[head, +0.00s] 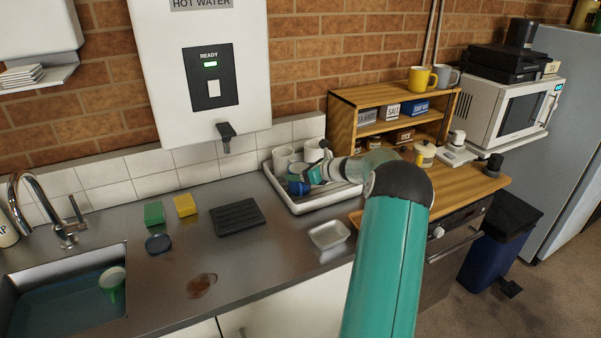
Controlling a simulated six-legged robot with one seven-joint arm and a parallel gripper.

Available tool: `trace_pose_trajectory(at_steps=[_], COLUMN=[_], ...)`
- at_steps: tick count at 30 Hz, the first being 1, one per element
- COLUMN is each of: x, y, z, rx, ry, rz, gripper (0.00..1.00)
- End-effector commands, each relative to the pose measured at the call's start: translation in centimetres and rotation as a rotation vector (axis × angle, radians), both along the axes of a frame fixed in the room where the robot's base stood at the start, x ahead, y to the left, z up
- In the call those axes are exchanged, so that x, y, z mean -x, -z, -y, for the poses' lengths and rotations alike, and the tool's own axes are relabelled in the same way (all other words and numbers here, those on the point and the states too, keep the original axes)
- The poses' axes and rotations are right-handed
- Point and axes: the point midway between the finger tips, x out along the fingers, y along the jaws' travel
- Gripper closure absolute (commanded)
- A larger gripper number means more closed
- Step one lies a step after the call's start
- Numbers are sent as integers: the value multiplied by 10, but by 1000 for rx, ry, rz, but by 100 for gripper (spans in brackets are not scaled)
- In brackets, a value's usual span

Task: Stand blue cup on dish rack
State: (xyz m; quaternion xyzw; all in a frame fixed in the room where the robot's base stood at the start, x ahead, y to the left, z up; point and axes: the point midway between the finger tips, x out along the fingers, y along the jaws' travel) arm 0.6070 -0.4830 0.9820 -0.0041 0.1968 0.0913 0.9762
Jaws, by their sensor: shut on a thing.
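My gripper (312,177) is at the dish rack, at the end of my teal arm that reaches in from the lower right. It is shut on the blue cup (296,187), which shows as a small blue shape at the left of the jaws. The white dish rack (312,207) stands on the steel counter against the tiled wall. The cup is over or in the front part of the rack. I cannot tell whether it touches the rack floor. My gripper and arm hide part of the cup and the rack's right side.
White cups (283,157) stand at the back of the rack. A black ribbed mat (238,217) lies left of it and a small white tray (329,234) in front. A sink (65,300) is at the far left. A wooden shelf (345,125) stands close on the right.

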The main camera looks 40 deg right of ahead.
Motion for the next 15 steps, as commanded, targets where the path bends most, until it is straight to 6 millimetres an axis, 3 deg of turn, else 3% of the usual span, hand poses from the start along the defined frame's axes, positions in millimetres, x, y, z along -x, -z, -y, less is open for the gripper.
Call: trace_pose_trajectory(at_steps=[1,2,5,15], x=[0,0,0,0], y=[1,3,2,-1], z=[0,0,0,0], rx=[-1,-1,-1,0], ry=[0,0,0,0], rz=[1,-1,-1,0], gripper=[61,26,6,6])
